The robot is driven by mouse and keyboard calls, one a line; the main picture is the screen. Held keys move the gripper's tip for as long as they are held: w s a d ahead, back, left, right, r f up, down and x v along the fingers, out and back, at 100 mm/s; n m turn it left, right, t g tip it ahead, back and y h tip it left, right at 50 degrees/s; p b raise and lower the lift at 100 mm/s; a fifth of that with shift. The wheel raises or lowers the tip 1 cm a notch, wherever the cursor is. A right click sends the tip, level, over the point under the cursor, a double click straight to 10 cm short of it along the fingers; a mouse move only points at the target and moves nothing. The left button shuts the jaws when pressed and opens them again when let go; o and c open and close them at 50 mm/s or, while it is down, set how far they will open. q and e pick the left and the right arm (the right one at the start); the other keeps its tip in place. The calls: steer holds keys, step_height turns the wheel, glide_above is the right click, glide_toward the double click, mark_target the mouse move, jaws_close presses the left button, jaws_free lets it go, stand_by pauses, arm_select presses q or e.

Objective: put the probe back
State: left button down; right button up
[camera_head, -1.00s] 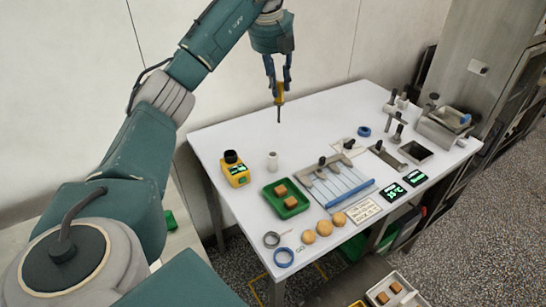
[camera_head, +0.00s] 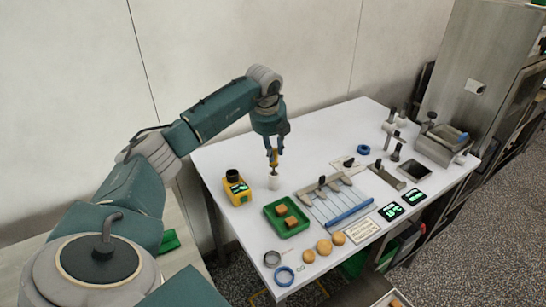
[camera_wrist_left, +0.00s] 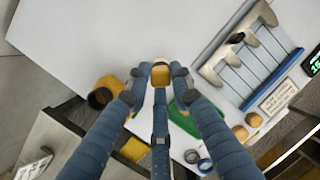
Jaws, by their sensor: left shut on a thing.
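My left gripper (camera_head: 272,150) is shut on the yellow-handled probe (camera_head: 274,159), which it holds upright with its thin dark shaft pointing down. A small white cylindrical holder (camera_head: 273,183) stands on the table directly below the probe in the head view. The shaft meets the holder's top in the picture; I cannot tell whether its tip is inside or just above. In the left wrist view, the handle's yellow end (camera_wrist_left: 160,75) sits between the fingers of the left gripper (camera_wrist_left: 160,82), which hide the shaft and the holder. My right gripper is not in view.
A yellow device with a dark round top (camera_head: 236,187) stands left of the holder. A green tray (camera_head: 291,230) with brown blocks is in front. The white table (camera_head: 222,156) is clear behind the yellow device.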

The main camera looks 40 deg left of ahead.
mark_target(273, 165)
arm_select(q)
step_height(273, 165, down, 3)
steer(key=shift+f+p, duration=0.15)
steer(key=shift+p, duration=0.25)
steer(key=shift+f, duration=0.2)
steer(key=c, duration=1.5)
jaws_free()
